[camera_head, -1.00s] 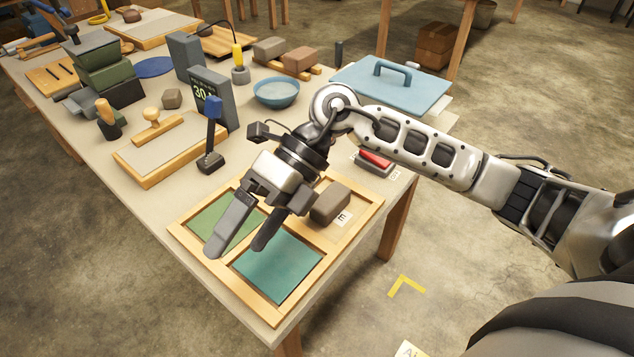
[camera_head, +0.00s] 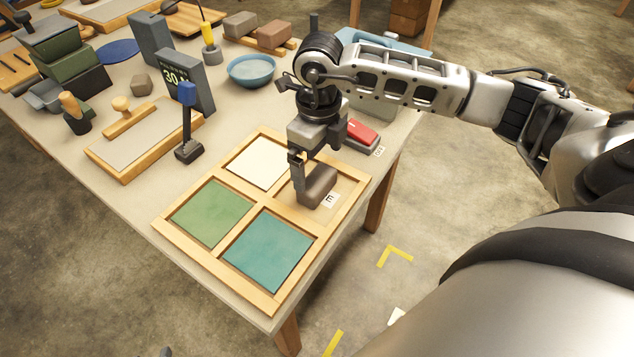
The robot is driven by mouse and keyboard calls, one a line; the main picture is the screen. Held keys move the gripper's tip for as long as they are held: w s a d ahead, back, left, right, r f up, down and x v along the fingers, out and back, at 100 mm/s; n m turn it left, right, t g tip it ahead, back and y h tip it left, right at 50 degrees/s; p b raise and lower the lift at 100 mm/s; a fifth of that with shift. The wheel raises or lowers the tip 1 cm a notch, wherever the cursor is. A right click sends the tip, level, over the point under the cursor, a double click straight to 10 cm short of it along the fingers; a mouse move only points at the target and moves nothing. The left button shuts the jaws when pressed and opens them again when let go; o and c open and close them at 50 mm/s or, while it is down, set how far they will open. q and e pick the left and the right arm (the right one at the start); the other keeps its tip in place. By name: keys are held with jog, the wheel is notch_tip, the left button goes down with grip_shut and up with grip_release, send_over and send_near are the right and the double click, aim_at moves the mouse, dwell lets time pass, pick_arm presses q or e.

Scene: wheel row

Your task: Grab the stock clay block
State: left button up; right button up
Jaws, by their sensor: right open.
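A grey-brown clay block (camera_head: 319,188) sits in the back right compartment of a wooden four-part tray (camera_head: 196,261), beside a small card marked "E" (camera_head: 330,200). My right gripper (camera_head: 304,172) points down at this block, with its fingers low beside it. The jaws are open. One finger shows at the block's left side; the other is mostly hidden, so I cannot tell whether they touch the block. Two more blocks, one greyish (camera_head: 241,24) and one brown (camera_head: 275,35), rest on wooden strips at the back. My left gripper is not in view.
The other tray compartments hold white, green and teal panels. A red-topped device (camera_head: 361,132) stands close behind my right gripper. A blue-topped upright lever (camera_head: 187,120), a blue bowl (camera_head: 252,70) and a dark display (camera_head: 185,75) stand to the left.

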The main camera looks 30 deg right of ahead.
aim_at(317, 178)
notch_tip(317, 178, down, 6)
jog(key=shift+w+a+r+p, duration=0.1)
jog(key=shift+w+r+p, duration=0.1)
jog(key=shift+p, duration=0.2)
jog(key=c, duration=1.2)
